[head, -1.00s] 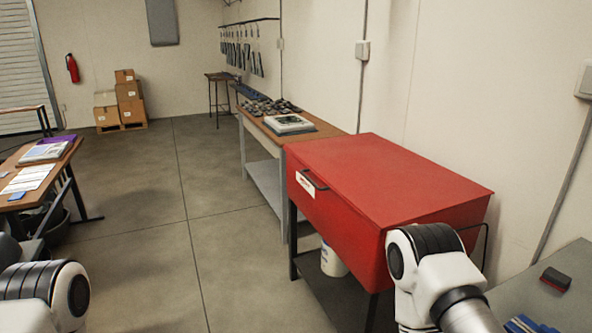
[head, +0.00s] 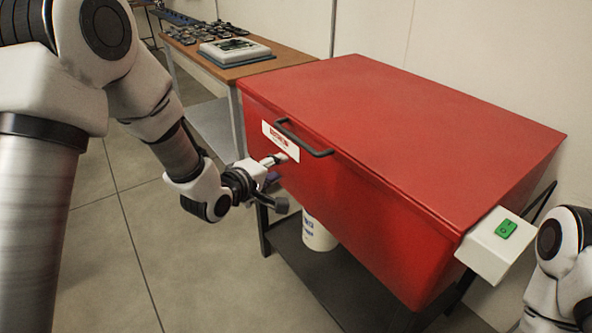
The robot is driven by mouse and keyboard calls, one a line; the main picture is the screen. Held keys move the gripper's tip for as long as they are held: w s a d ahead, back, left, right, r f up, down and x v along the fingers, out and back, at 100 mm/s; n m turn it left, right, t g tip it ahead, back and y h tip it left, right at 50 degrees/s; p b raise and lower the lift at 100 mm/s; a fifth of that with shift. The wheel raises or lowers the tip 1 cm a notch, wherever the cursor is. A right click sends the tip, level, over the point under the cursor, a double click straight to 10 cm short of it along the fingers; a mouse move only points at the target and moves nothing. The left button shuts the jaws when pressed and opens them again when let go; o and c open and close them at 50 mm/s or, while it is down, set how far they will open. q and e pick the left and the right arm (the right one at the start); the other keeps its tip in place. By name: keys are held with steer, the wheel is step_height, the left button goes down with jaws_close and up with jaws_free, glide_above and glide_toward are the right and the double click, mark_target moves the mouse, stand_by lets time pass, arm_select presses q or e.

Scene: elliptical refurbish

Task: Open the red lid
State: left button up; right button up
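The red lid (head: 420,100) lies closed on top of a large red box (head: 350,215) in the head view. A black bar handle (head: 304,140) sticks out at the lid's front edge, beside a white label. My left gripper (head: 281,182) is in front of the box, just below and left of the handle. Its fingers are spread apart with nothing visible between them. I cannot tell whether a fingertip touches the box front. My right arm shows only at the lower right edge; its gripper is out of view.
A white switch box with a green button (head: 506,229) is on the red box's right side. A white bucket (head: 317,233) stands on the shelf below. A wooden workbench (head: 245,68) with a device stands behind. Floor at the left is clear.

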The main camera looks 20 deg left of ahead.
mark_target(294, 139)
arm_select(q)
steer(key=shift+n+t+h, duration=0.3)
steer(key=shift+n+t, duration=0.3)
steer(key=shift+n, duration=0.1)
steer(key=w+r, duration=0.1)
steer(key=w, duration=0.1)
steer(key=w+d+r, duration=0.1)
steer(key=w, duration=0.2)
steer(key=w+d+r, duration=0.1)
steer(key=w, duration=0.2)
steer(key=shift+w+d+r, duration=0.1)
steer(key=shift+w+r, duration=0.05)
steer(key=shift+r, duration=0.1)
jaws_close()
